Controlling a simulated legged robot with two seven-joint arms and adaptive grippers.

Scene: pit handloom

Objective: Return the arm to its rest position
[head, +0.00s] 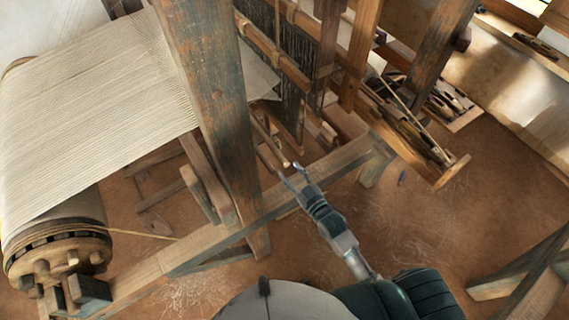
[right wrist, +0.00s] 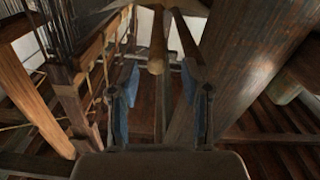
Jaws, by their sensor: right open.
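My right gripper (head: 292,179) reaches up from the bottom of the head view, near the middle. It is over the loom's lower beam, close to the rounded ends of two wooden rods (head: 270,150). In the right wrist view the gripper (right wrist: 160,90) has its two blue-padded fingers apart. A round-ended wooden rod (right wrist: 156,62) shows beyond and between the fingers. I cannot tell whether the fingers touch it. My left gripper is not in view.
A thick loom post (head: 215,110) stands just left of the gripper. The warp sheet (head: 95,115) and its toothed roller (head: 60,245) are at left. A wooden tray of tools (head: 410,130) is at right. Bare floor (head: 430,215) lies right of the arm.

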